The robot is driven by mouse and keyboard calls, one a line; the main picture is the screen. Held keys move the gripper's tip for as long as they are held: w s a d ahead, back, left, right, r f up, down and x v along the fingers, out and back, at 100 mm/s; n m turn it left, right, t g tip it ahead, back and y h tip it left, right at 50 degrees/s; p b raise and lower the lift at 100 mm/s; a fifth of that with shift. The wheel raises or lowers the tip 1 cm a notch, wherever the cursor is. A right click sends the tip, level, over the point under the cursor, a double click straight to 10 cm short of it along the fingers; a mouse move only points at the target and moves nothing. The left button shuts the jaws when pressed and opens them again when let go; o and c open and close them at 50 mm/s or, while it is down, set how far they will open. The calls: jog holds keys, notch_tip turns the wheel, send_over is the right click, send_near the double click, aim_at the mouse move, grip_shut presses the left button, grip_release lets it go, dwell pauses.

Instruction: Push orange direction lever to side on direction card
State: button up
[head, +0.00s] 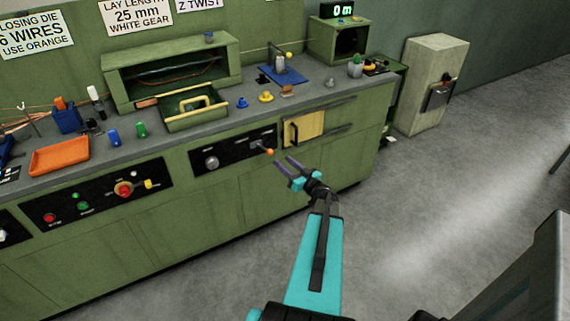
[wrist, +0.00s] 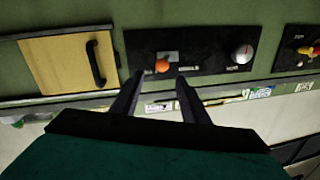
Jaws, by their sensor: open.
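The orange direction lever (head: 269,151) stands out from a black panel (head: 232,150) on the green bench front. In the wrist view its orange knob (wrist: 162,66) sits beside a small grey plate (wrist: 170,56), with a small label next to it, too small to read. My gripper (head: 283,160) is open and empty, just in front of the panel and slightly right of the lever in the head view. In the wrist view the two fingers of my gripper (wrist: 160,75) straddle the knob's position; I cannot tell whether they touch it.
A grey round knob (head: 211,162) is on the same panel. A yellow door with a black handle (head: 306,126) is just right of it. A panel with a red button (head: 124,188) lies to the left. The floor (head: 430,200) to the right is clear.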

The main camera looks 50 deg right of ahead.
jog(key=shift+n, duration=0.3)
grip_shut()
jog(key=a+n+y+b, duration=0.1)
jog(key=n+y+b, duration=0.1)
jog(key=n+b, duration=0.3)
jog(key=a+n+t+y+b, duration=0.1)
jog(key=n+y+b, duration=0.1)
jog(key=n+b, duration=0.3)
jog(key=s+a+n+y+b, duration=0.1)
jog(key=n+b, duration=0.5)
jog(key=n, duration=0.5)
jog(key=shift+s+a+r+y, duration=0.1)
jog(key=shift+a+r+y, duration=0.05)
jog(key=shift+a+y, duration=0.2)
